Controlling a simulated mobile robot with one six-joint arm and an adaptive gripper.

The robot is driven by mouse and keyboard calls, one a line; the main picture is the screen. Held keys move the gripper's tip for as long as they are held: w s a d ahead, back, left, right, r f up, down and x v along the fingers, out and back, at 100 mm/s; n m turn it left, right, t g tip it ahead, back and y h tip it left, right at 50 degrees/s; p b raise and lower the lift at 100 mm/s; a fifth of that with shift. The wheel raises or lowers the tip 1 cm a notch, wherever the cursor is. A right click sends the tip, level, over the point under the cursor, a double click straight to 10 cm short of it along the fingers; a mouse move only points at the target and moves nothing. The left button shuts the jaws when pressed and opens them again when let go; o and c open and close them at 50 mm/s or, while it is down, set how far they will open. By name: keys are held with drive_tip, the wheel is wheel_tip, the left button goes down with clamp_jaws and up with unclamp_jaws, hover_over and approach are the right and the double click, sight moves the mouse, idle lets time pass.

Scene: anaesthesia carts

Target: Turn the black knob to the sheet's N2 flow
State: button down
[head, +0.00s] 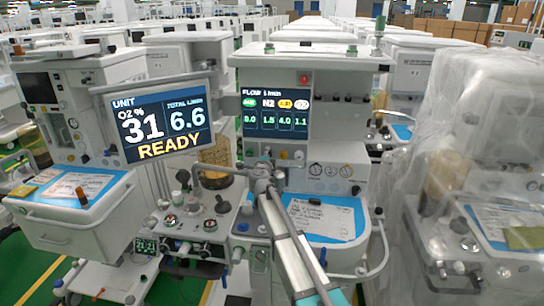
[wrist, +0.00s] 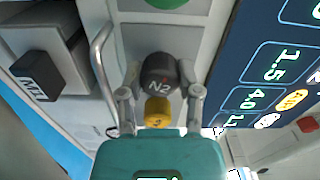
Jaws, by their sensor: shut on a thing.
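The black knob marked N2 (wrist: 160,74) sits between the two fingers of my gripper (wrist: 161,92) in the wrist view. The fingers are shut on its sides. A yellow knob (wrist: 157,111) shows just below it. In the head view my gripper (head: 262,174) is at the front of the middle cart, and the black knob cannot be made out there. The flow screen (head: 276,109) reads 1.5 under N2; the wrist view also shows 1.5 on this screen (wrist: 285,65). A printed sheet (head: 322,221) lies on the blue worktop; its writing is too small to read.
The unit screen (head: 160,118) at left reads O2 31%, total 6.6 and READY. A dark square block (wrist: 38,74) and a metal bar (wrist: 102,75) are left of my gripper. A plastic-covered cart (head: 485,150) stands close at right; other carts crowd behind.

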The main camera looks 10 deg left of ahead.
drive_tip(key=shift+s+a+n, duration=0.1)
drive_tip(key=shift+a+n, duration=0.1)
drive_tip(key=shift+n, duration=0.7)
drive_tip(key=shift+c, duration=1.5)
unclamp_jaws()
drive_tip(key=shift+s+d, duration=0.1)
drive_tip(key=s, duration=1.2)
drive_tip(key=shift+a, duration=0.25)
drive_tip(key=shift+w, duration=0.1)
